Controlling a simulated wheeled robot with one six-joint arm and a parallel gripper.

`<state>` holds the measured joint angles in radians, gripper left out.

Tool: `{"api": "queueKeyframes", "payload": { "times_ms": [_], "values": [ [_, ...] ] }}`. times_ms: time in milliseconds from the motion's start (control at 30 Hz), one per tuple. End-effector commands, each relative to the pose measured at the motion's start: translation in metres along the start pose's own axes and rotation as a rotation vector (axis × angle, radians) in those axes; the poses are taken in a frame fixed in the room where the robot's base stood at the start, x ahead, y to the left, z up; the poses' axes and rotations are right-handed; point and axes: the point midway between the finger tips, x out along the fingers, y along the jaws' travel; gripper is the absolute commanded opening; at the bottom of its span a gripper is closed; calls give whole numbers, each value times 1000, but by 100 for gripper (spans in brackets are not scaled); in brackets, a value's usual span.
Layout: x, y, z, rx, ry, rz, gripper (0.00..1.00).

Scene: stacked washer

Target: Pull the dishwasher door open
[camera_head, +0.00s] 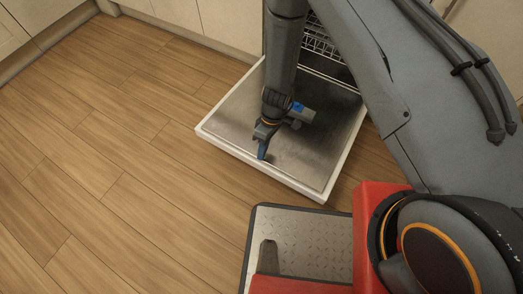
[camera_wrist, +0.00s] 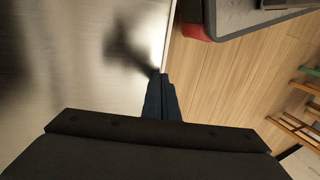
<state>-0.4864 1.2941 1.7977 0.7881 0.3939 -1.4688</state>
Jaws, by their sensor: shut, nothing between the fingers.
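The dishwasher door (camera_head: 231,127) is folded down and lies about flat, low above the floor, with its metal inner face up and a white rim. In the wrist view its metal inner face (camera_wrist: 60,70) fills the left side. My gripper (camera_head: 263,150) points down over the inner face of the door, left of its middle. Its blue fingers are together and hold nothing; they also show in the wrist view (camera_wrist: 162,98), near the door's edge. I cannot tell whether the fingertips touch the door.
A dish rack (camera_head: 320,42) shows inside the dishwasher opening behind my arm. Pale cabinets (camera_head: 225,22) line the back. Wooden floor (camera_head: 110,150) lies clear to the left. My base stands close in front of the door. A wooden shelf-like item (camera_wrist: 297,130) appears at right in the wrist view.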

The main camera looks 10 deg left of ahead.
Motion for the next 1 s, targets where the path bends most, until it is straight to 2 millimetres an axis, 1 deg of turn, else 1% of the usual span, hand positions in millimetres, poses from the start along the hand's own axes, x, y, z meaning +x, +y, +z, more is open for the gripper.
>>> {"api": "queueKeyframes", "payload": {
  "times_ms": [167,267,367,567,800,900,1000],
  "values": [
    [-2,-1,0,-1,0,0,0],
    [-9,-4,-1,-2,0,1,0],
    [-20,-8,0,-2,1,1,0],
    [-54,-17,-1,-3,2,1,0],
    [-102,-30,0,-3,1,1,0],
    [-116,-35,0,-2,1,2,0],
    [-126,-38,0,-3,0,1,0]
  ]
}}
